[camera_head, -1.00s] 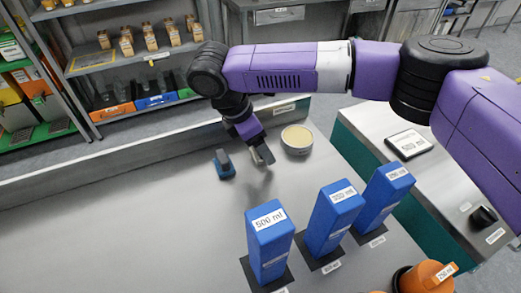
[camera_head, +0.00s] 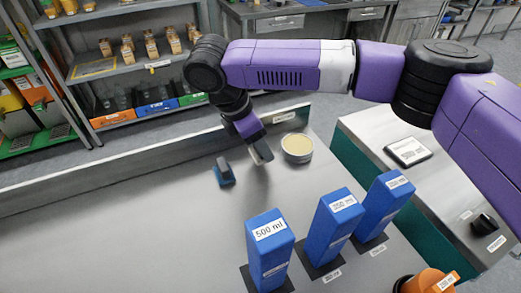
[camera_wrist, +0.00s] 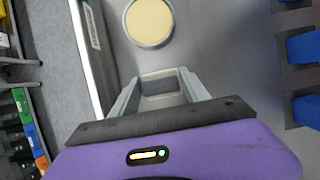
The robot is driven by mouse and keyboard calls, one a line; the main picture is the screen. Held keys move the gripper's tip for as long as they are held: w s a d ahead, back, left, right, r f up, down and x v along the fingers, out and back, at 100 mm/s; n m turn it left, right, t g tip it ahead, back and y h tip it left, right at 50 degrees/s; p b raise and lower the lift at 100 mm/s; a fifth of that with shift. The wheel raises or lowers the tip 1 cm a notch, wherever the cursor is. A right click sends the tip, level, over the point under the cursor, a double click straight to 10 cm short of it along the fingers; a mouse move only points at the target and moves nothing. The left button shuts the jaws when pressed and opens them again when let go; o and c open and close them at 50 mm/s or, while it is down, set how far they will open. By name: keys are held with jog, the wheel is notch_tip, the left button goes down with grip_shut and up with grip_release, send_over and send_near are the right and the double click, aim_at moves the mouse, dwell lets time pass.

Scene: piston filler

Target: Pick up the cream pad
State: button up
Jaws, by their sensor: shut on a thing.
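The round cream pad (camera_head: 297,144) sits in a shallow grey round holder (camera_head: 298,157) on the metal bench, to the right of my gripper. In the wrist view the cream pad (camera_wrist: 149,21) lies beyond the fingertips, apart from them. My gripper (camera_head: 262,155) points down over the bench between the pad and a small blue block with a dark grey upright part (camera_head: 223,172). In the wrist view my gripper (camera_wrist: 158,82) is shut on a small grey block-like thing (camera_wrist: 161,86), which I cannot identify. The fingers hide its sides.
Several tall blue 500 ml and 250 ml boxes (camera_head: 270,248) stand on dark mats at the front right. An orange container (camera_head: 433,283) is at the lower right. A low metal ledge (camera_head: 120,172) runs along the bench's back. The bench's left part is clear.

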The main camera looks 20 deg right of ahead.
notch_tip(320, 180, up, 17)
jog(key=p, duration=0.1)
